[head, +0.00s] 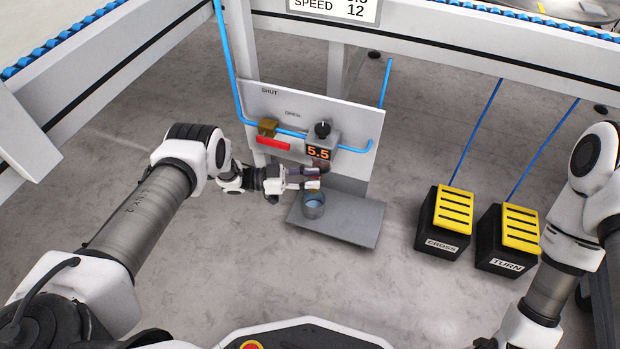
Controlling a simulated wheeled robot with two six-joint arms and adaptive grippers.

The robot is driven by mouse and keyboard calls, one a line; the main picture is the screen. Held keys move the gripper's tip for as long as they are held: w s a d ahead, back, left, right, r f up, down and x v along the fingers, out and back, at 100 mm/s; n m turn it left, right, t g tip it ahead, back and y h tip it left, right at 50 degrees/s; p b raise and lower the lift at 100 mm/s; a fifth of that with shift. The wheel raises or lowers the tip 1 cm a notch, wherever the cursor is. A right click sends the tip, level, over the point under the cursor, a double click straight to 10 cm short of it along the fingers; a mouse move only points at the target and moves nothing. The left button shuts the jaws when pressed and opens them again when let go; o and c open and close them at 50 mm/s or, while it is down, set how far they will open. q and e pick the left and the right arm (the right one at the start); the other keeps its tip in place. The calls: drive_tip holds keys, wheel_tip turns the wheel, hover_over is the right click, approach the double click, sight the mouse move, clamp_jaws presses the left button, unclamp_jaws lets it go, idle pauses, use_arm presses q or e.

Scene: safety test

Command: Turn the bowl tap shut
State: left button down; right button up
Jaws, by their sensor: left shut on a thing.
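The tap has a brass body (267,127) and a red lever (273,143) on the blue pipe of an upright panel. The lever lies roughly along the pipe, angled down to the right. The words SHUT and OPEN are printed above it. My left gripper (316,178) is below and right of the lever, apart from it. It is shut at the top of a small grey-blue bowl (313,207), and its fingers hide part of the rim. The bowl is over a grey plate (350,225); whether it touches is unclear.
A grey unit with a black knob (322,130) and a display reading 5.5 (317,152) is right of the tap. Two black boxes with yellow tops, CROSS (444,220) and TURN (508,238), stand at right. A white beam crosses above the panel.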

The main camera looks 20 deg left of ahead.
use_arm(q)
drive_tip(key=c, duration=0.8)
unclamp_jaws()
drive_tip(key=shift+c, duration=0.2)
drive_tip(key=v, duration=0.8)
